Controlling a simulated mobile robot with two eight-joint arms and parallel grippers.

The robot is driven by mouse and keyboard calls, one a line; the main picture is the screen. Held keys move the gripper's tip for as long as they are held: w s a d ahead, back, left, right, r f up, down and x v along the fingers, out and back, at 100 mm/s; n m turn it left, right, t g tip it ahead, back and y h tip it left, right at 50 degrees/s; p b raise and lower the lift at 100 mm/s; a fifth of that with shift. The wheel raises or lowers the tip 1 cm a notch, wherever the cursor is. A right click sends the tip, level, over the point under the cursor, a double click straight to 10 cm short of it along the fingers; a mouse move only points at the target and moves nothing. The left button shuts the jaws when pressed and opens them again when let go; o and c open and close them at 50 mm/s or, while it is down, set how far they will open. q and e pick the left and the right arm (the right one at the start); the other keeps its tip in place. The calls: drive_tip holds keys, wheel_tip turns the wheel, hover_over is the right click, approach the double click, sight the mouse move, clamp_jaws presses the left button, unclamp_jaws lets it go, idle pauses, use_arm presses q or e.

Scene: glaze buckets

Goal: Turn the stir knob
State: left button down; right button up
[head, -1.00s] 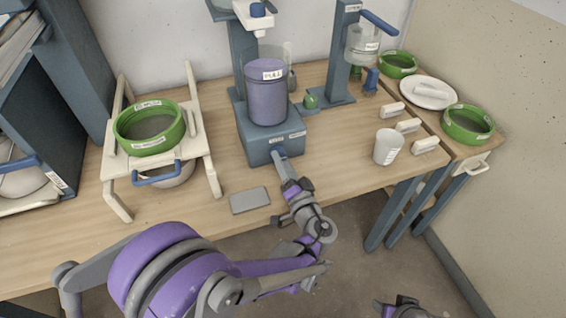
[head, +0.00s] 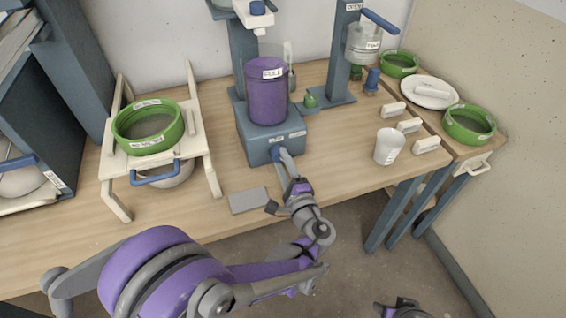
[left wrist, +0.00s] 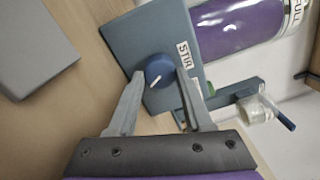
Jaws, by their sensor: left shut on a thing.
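The stir knob (left wrist: 159,71) is a round blue knob with a white pointer line, on the front of a blue-grey base beside a STIR label (left wrist: 187,58). In the left wrist view the pointer slants. My left gripper (head: 283,155) is shut on the knob, one finger on each side; its fingers also show in the left wrist view (left wrist: 160,84). The base (head: 256,150) carries a purple bucket (head: 267,98) labelled FULL. Fingers mostly hide the knob in the head view. Part of my right gripper (head: 400,308) shows at the bottom edge; its fingertips cannot be made out.
A grey slab (head: 249,200) lies left of my left gripper. A white cup (head: 389,146) and small labelled white blocks (head: 426,145) stand to the right. A green-rimmed sieve (head: 148,128) rests on a cream stand at left. The table front is mostly clear.

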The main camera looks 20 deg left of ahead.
use_arm(q)
drive_tip(key=m, duration=0.7)
idle(0.5)
drive_tip(key=shift+c, duration=1.6)
unclamp_jaws()
drive_tip(key=shift+s, duration=0.1)
drive_tip(key=v, duration=1)
drive_tip(key=shift+s+d+f, duration=0.1)
drive_tip(key=shift+s+d, duration=0.05)
drive_tip(key=shift+s, duration=0.2)
